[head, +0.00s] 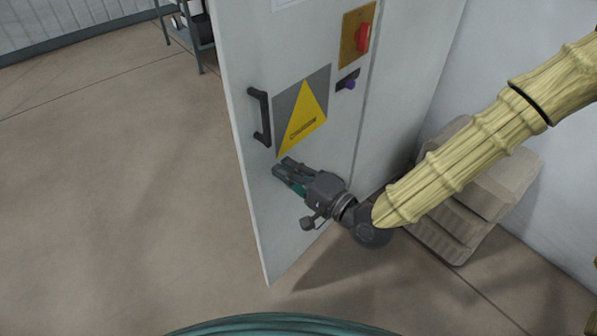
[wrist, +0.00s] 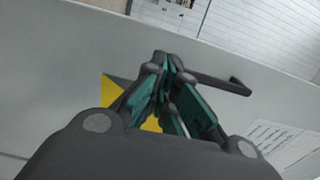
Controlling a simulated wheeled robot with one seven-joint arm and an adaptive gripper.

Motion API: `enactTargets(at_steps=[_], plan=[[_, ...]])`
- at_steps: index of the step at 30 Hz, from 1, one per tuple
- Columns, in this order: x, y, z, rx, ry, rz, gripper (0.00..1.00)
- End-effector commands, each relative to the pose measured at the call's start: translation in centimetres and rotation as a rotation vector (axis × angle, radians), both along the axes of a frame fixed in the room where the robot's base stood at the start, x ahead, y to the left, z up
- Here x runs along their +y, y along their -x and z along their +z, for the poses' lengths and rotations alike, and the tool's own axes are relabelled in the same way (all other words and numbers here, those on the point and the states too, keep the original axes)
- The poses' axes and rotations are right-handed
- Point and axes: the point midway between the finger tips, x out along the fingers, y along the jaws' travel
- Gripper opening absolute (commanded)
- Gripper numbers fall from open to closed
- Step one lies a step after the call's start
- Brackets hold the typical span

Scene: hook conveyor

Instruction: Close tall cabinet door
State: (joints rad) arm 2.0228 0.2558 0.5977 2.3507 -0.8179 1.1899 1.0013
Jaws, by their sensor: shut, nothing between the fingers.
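The tall cabinet door (head: 240,190) is a light grey panel in the middle of the head view. It has a black bar handle (head: 260,117) near its left edge and a yellow caution sign (head: 303,112). I cannot tell how far the door stands open. My gripper (head: 283,170) is shut and empty, in front of the door below the handle and sign. I cannot tell whether its fingertips touch the panel. In the wrist view, my fingertips (wrist: 165,65) appear close to the handle (wrist: 220,82), with the sign (wrist: 118,90) partly hidden behind the fingers.
A red switch on a yellow plate (head: 347,42) sits at the upper right of the panel. Grey-beige stacked blocks (head: 470,190) stand behind my arm by the wall. A shelf cart (head: 185,35) stands at the upper left. The floor (head: 110,200) left of the door is clear.

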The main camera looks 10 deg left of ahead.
Motion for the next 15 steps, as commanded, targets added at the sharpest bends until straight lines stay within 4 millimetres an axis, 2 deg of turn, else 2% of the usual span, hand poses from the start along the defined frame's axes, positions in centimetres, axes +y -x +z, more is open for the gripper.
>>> enactTargets(at_steps=[9,15], plan=[[4.1,-2.1,0.2,-0.001,0.000,0.001,0.00],[5.9,-3.2,0.2,0.000,0.001,0.000,0.00]])
